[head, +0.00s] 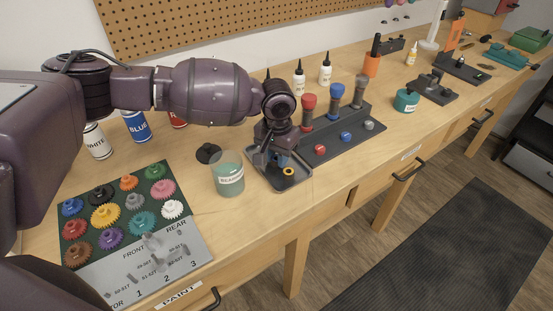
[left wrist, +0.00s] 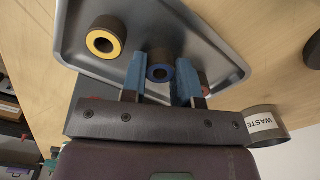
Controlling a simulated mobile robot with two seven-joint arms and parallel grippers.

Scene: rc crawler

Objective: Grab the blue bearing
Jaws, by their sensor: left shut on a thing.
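The blue bearing (left wrist: 160,74), a dark ring with a blue face, is between the blue fingers of my left gripper (left wrist: 161,80) in the left wrist view. The gripper is shut on it, at the metal tray (left wrist: 215,60). Whether the bearing still touches the tray is unclear. In the head view my left gripper (head: 270,160) points down over the tray (head: 294,182), and its wrist and fingers mostly hide the bearing. A yellow bearing (left wrist: 105,38) lies apart in the tray; it also shows in the head view (head: 289,171). A reddish part (left wrist: 204,83) shows partly behind one finger.
A waste cup (head: 228,178) stands left of the tray, with a black disc (head: 207,153) behind it. A gear board (head: 125,215) lies further left. A dark rack with colored-topped tools (head: 345,148) stands right of the tray. Bottles stand behind.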

